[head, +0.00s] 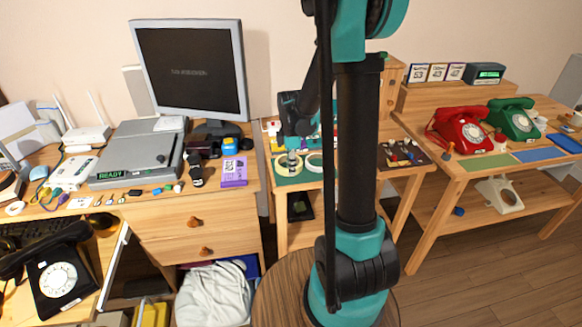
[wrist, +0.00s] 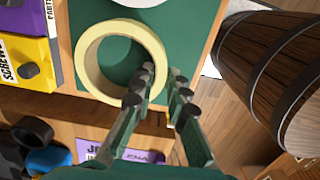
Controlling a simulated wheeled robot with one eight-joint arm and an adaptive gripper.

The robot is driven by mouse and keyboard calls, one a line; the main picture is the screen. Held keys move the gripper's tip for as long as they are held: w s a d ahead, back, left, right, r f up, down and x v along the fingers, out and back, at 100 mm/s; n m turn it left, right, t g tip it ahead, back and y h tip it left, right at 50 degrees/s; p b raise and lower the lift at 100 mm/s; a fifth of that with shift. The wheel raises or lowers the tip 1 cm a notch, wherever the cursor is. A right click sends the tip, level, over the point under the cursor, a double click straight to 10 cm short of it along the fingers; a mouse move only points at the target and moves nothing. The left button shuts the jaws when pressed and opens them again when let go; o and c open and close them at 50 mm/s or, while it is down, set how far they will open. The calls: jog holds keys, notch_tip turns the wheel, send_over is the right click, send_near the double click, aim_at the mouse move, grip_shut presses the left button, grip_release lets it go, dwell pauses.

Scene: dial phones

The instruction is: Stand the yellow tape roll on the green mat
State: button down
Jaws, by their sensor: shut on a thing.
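The yellow tape roll (wrist: 92,50) is a pale yellow ring over the green mat (wrist: 190,38) in the wrist view. Its round opening faces the camera, so it looks flat rather than upright; whether it touches the mat I cannot tell. My gripper (wrist: 164,82) is shut on the ring's wall at its lower right, one finger over the opening and the other outside. In the head view the tape roll (head: 281,170) is on the left part of the mat (head: 297,179), with my gripper (head: 292,162) above it.
A white roll (head: 315,162) lies right of the yellow one. A wooden barrel (wrist: 262,65) stands to the right. The mat's near right part looks clear.

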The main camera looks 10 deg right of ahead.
jog(key=shift+f, duration=0.1)
jog(key=c, duration=1.5)
grip_release()
notch_tip(320, 180, up, 12)
jog(key=s+d+f+m+t, duration=0.1)
jog(key=s+f+m, duration=0.3)
jog(key=s+m, duration=0.5)
jog(key=s+d+f+m+t, duration=0.2)
jog(key=s+f+m, duration=0.3)
jog(key=s+m, duration=0.4)
jog(key=shift+s+d+f+t, duration=0.15)
jog(key=shift+s+f+t, duration=0.05)
jog(key=shift+s+t, duration=0.4)
